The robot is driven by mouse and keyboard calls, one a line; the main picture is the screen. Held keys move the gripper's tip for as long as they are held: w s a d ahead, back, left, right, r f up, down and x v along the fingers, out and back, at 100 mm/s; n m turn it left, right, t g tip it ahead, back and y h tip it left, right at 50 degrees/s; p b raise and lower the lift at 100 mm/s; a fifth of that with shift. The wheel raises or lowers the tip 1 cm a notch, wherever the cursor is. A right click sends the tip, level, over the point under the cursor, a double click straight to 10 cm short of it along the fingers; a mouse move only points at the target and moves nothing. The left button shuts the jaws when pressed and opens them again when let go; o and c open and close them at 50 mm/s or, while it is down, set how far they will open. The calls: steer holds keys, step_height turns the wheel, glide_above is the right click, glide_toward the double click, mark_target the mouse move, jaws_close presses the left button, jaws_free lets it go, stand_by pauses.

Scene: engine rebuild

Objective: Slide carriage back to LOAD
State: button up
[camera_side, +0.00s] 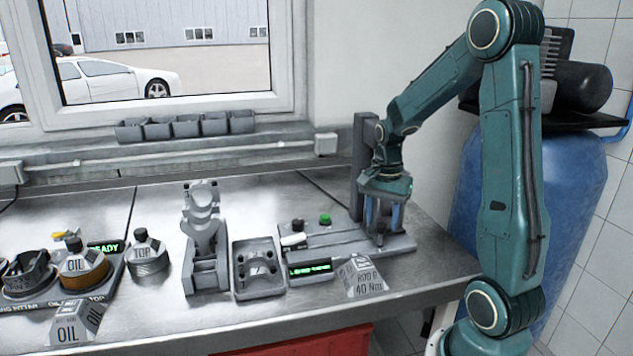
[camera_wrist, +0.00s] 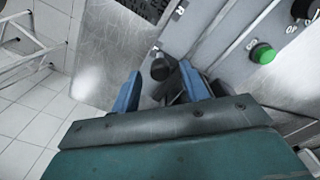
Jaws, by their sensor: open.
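The press station's grey slide base (camera_side: 402,243) lies at the right end of the steel bench, in front of a dark upright column (camera_side: 359,165). My gripper (camera_side: 383,222) is open and points down over the right part of this base. In the wrist view my gripper's blue fingers (camera_wrist: 162,90) stand apart, with a dark round knob (camera_wrist: 159,69) between and just beyond them. I cannot tell whether either finger touches the knob. The carriage body is mostly hidden by my gripper. A LOAD label is not readable.
A green button (camera_side: 325,219) and a dark button stand behind the slide. A green-lit display (camera_side: 310,268) and a torque sign (camera_side: 361,277) are in front. A grey cradle block (camera_side: 259,283) and a stand with rod-shaped parts (camera_side: 206,262) are left. The bench's right edge is close.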

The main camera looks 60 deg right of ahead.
steer(key=shift+f, duration=0.4)
jaws_close()
steer(key=w+a, duration=1.1)
steer(key=shift+w+a, duration=0.1)
stand_by(0.4)
jaws_free()
steer(key=shift+w, duration=0.1)
